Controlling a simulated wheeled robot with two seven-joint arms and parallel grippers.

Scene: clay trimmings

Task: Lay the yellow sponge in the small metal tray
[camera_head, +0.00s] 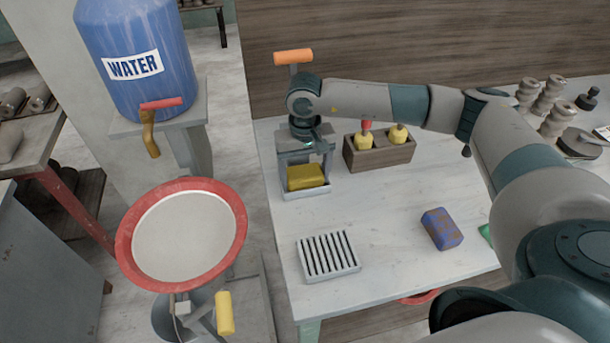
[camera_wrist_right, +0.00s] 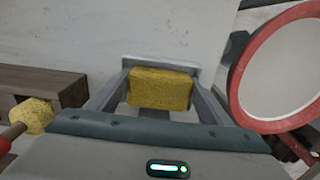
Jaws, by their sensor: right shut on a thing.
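The yellow sponge (camera_head: 306,177) is between the fingers of my right gripper (camera_head: 305,172), which is shut on it and points down. The small metal tray (camera_head: 308,193) is directly under the sponge at the table's left side; its front rim shows below it. In the right wrist view the sponge (camera_wrist_right: 160,89) is between the two fingers (camera_wrist_right: 160,97), with the tray's pale rim (camera_wrist_right: 160,64) beyond it. I cannot tell whether the sponge touches the tray's floor. My left gripper is not in view.
A wooden box (camera_head: 379,151) with yellow-topped tools stands right of the gripper. A slatted white rack (camera_head: 328,256) lies nearer the front edge, with a blue-and-brown block (camera_head: 441,229) to its right. A red-rimmed basin (camera_head: 183,235) stands left of the table, below a blue water barrel (camera_head: 135,55).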

